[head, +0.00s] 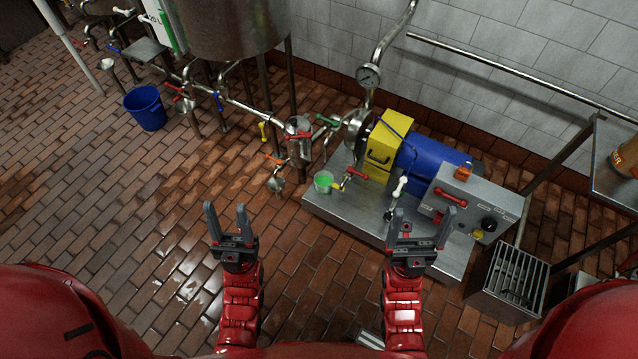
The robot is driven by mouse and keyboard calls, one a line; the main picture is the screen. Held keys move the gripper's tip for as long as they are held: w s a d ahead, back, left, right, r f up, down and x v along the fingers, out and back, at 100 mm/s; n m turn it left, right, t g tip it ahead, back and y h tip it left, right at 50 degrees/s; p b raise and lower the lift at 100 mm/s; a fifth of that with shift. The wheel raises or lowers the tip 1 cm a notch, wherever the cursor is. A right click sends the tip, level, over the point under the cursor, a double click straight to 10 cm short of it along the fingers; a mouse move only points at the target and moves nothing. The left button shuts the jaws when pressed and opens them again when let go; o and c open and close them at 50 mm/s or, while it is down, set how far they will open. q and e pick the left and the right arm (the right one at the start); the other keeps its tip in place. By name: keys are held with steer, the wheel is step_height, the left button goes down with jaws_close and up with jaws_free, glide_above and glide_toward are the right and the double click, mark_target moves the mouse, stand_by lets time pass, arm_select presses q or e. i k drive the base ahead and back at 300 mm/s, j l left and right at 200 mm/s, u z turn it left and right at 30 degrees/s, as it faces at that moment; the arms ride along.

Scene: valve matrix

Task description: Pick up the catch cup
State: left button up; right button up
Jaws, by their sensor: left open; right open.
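A small clear cup with bright green contents (323,182), which looks like the catch cup, stands upright at the left edge of the steel pump base (350,222). A yellow-tipped part sits just right of it. My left gripper (226,208) is open and empty, in front of the cup and to its left. My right gripper (422,214) is open and empty, in front of the cup and to its right, showing against the pump base. Both grippers are apart from the cup.
A blue motor with a yellow box (388,140) and a grey control box (465,200) stand on the base. Pipes with coloured valve handles (298,130) run behind the cup. A blue bucket (145,108) stands far left. The brick floor at left is mostly clear.

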mark_target(324, 183)
steer(key=z, duration=1.95)
steer(key=u, duration=1.95)
steer(key=z, duration=0.6)
steer(key=j+z, duration=1.3)
steer(key=k+j, duration=0.1)
steer(key=j, duration=0.3)
steer(key=j+z, duration=0.1)
steer(key=j, duration=0.25)
steer(key=k+j, duration=0.15)
steer(key=j, duration=0.25)
steer(key=k+j, duration=0.1)
steer(key=j, duration=0.25)
steer(key=j+z, duration=0.1)
steer(key=j, duration=0.3)
steer(key=k, duration=0.05)
